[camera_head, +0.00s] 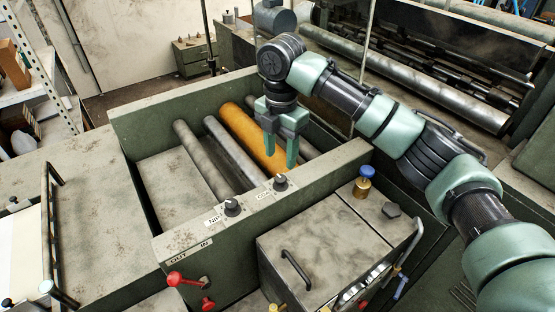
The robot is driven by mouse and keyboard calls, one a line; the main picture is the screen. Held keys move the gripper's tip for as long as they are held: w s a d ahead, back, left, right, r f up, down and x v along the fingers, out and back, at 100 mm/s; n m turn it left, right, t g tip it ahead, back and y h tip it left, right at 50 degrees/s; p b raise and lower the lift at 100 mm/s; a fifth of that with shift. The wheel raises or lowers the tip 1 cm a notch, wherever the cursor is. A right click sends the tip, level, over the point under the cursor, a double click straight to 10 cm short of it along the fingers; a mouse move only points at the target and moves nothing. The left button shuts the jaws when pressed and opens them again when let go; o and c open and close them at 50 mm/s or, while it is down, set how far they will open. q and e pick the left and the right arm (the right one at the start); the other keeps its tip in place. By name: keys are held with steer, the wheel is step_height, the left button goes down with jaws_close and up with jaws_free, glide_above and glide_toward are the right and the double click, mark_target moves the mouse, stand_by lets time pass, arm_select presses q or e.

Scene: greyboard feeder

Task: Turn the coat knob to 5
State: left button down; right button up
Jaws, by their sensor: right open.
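The coat knob (280,183) is a small black knob on the top edge of the green machine's front wall. Its white label (264,195) shows only partly, and I cannot read the knob's setting. My right gripper (280,160) points down just above and behind the knob in the picture, with its two green fingers apart and nothing between them. The fingers look clear of the knob. A second black knob, the nip knob (232,207), sits to the left with a "NIP" label. My left gripper is not in view.
Grey rollers and an orange roller (248,132) lie in the open bay behind the knobs. Red-knobbed levers (176,279) stick out below, by the "OUT IN" label. A blue-capped part (366,174) and a grey box with a black handle (296,268) stand to the right.

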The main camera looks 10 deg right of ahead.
mark_target(281, 177)
steer(key=shift+d+f+p, duration=0.15)
steer(key=shift+f+p, duration=0.4)
steer(key=shift+f, duration=0.4)
step_height(281, 177, down, 4)
steer(key=shift+r+p, duration=0.1)
steer(key=shift+p, duration=0.5)
steer(key=shift+f, duration=0.7)
steer(key=c, duration=0.9)
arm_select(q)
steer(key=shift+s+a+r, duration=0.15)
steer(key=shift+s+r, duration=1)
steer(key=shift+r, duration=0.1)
arm_select(e)
jaws_close()
